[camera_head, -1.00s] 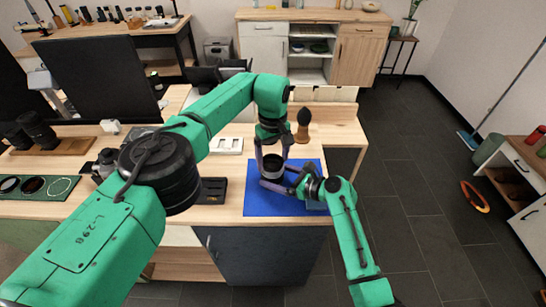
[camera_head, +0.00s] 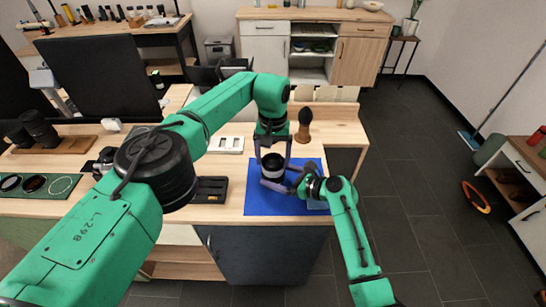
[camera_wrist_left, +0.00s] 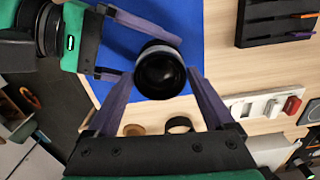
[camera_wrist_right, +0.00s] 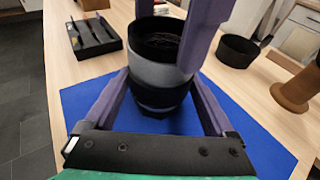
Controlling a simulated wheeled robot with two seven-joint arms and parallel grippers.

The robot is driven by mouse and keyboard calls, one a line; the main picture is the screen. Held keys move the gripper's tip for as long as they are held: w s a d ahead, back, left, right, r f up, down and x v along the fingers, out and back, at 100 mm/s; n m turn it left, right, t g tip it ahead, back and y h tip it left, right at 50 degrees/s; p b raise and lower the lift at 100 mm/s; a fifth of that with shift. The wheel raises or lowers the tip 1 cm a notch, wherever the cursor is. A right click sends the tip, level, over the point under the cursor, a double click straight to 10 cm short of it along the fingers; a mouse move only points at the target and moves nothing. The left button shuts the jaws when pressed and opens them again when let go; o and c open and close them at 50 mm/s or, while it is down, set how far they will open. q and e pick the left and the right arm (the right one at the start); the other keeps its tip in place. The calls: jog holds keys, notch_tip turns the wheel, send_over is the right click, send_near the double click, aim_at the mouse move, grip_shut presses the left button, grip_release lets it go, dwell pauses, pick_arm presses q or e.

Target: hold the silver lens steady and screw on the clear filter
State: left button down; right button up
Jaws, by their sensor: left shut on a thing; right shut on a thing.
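The silver lens (camera_head: 272,169) stands upright over the blue mat (camera_head: 260,201), black with a silver band, which shows in the right wrist view (camera_wrist_right: 160,78). My right gripper (camera_head: 284,187) comes in from the right and its fingers are shut around the lens body. My left gripper (camera_head: 273,147) reaches down from above, its fingers on either side of the black ring at the lens top. That ring appears to be the clear filter (camera_wrist_left: 160,70), at the lens's front end; its clear glass and the thread are too small to make out.
A black tool tray (camera_head: 211,190) lies left of the mat. A wooden-handled brush (camera_head: 304,120) and a black cup-like thing (camera_wrist_right: 237,50) stand behind it. A green mat (camera_head: 45,195) with round filters and a board with black lenses (camera_head: 38,130) are at far left.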

pick_arm(q)
jog(key=shift+d, duration=0.15)
jog(key=m, duration=0.3)
grip_release()
jog(key=n, duration=1.2)
jog(key=shift+w, duration=0.15)
jog(key=c, duration=3.2)
grip_release()
